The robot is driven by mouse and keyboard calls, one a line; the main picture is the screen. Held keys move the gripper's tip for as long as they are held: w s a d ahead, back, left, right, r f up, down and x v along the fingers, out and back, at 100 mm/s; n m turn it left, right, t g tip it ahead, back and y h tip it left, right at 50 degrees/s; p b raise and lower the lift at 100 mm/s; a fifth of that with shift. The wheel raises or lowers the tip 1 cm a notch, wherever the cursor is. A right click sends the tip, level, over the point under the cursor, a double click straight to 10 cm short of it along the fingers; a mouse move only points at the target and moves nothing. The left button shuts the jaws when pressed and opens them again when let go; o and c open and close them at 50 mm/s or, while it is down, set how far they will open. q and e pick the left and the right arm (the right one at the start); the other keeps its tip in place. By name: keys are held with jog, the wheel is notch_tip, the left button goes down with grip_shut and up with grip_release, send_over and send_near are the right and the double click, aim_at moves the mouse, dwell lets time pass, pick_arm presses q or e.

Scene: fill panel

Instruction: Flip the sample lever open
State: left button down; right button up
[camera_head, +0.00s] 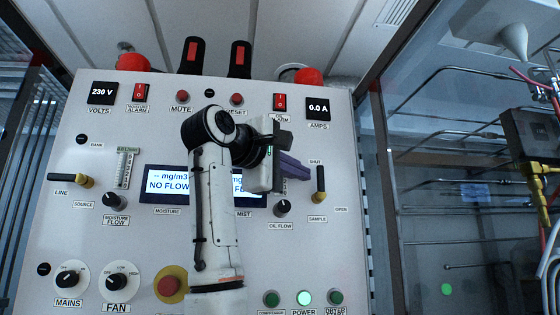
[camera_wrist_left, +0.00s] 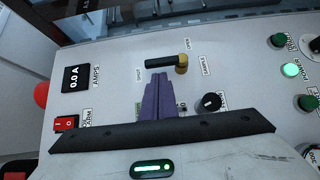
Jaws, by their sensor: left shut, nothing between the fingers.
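The sample lever (camera_head: 320,184) is on the right side of the panel. It has a black handle and a brass-coloured pivot, and its handle points up toward the SHUT label. It also shows in the left wrist view (camera_wrist_left: 163,63), with its handle on the SHUT side of the pivot. My left gripper (camera_head: 302,170) has purple fingers, shut and empty, with the tips just left of the lever handle. In the left wrist view the fingertips (camera_wrist_left: 158,78) lie just below the handle; contact cannot be told. My right gripper is not in view.
The oil flow knob (camera_head: 282,207) is below my left gripper. The display (camera_head: 165,184) is partly hidden behind my left arm. The line lever (camera_head: 70,179) is at the panel's left. A glass-walled bay with pipes (camera_head: 440,180) stands right of the panel.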

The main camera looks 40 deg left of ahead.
pick_arm(q)
jog(key=shift+w+d, duration=0.4)
jog(key=shift+w, duration=0.05)
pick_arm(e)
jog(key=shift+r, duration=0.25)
pick_arm(q)
jog(key=shift+w, duration=0.15)
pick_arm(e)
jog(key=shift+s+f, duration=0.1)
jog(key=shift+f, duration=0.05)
pick_arm(q)
jog(key=shift+d+r, duration=0.15)
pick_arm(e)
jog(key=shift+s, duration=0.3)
pick_arm(q)
jog(key=shift+b, duration=0.35)
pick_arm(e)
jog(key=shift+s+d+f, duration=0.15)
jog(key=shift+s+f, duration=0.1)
